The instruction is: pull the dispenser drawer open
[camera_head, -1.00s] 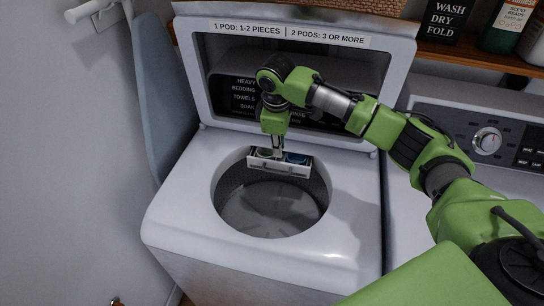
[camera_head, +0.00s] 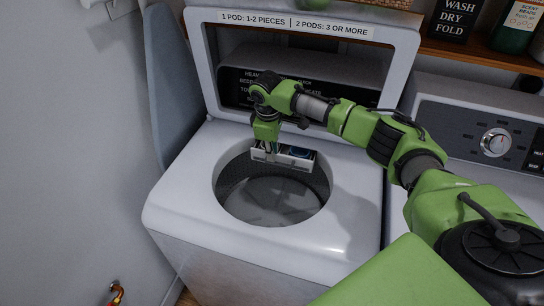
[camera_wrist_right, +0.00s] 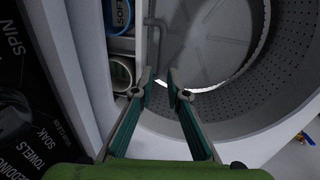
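The dispenser drawer (camera_head: 298,161) is a white tray at the rear rim of the washer's tub opening. It sticks out over the tub, and a blue-rimmed cup shows in it. In the right wrist view, the drawer's pale front (camera_wrist_right: 141,42) has a bent grey handle bar (camera_wrist_right: 156,42), with a blue cup and a white cup behind the front. My right gripper (camera_head: 268,154) points down at the left part of the drawer. Its two fingers (camera_wrist_right: 159,80) are apart near the handle's end; whether they touch it is unclear. My left gripper is out of view.
The washer's lid (camera_head: 407,60) stands raised behind my right arm. The round tub (camera_head: 268,203) lies open below the drawer. The dryer (camera_head: 494,143) stands to the right, with a shelf (camera_head: 470,50) holding bottles above. An ironing board (camera_head: 172,95) leans at the left.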

